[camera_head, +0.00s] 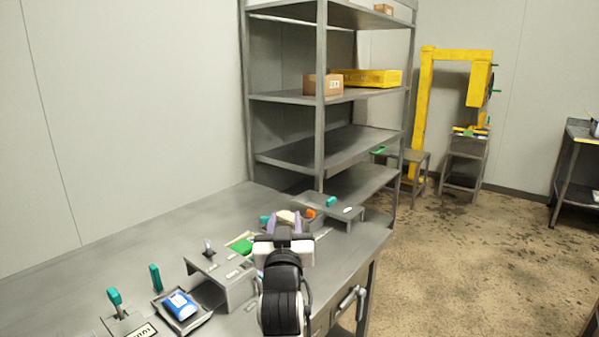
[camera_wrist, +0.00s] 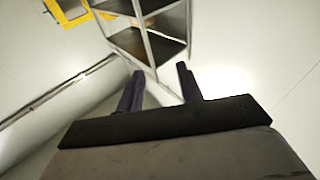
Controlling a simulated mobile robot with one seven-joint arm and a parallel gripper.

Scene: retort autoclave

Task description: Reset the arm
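My gripper (camera_head: 287,220) is held over the metal workbench (camera_head: 190,217), seen from behind in the head view. In the wrist view my gripper (camera_wrist: 158,80) shows two dark fingers standing apart with nothing between them. The wrist camera looks out toward the wall and the grey shelf rack (camera_wrist: 150,30), tilted in that view. My arm hides part of the bench and some small items beyond it.
The bench holds a grey raised stand (camera_head: 229,277), a blue packet (camera_head: 180,305) on a small tray, teal-handled levers (camera_head: 115,297) and a second stand (camera_head: 345,209). The grey rack (camera_head: 321,90) stands behind. A yellow frame (camera_head: 427,110) stands farther back. The floor at right is open.

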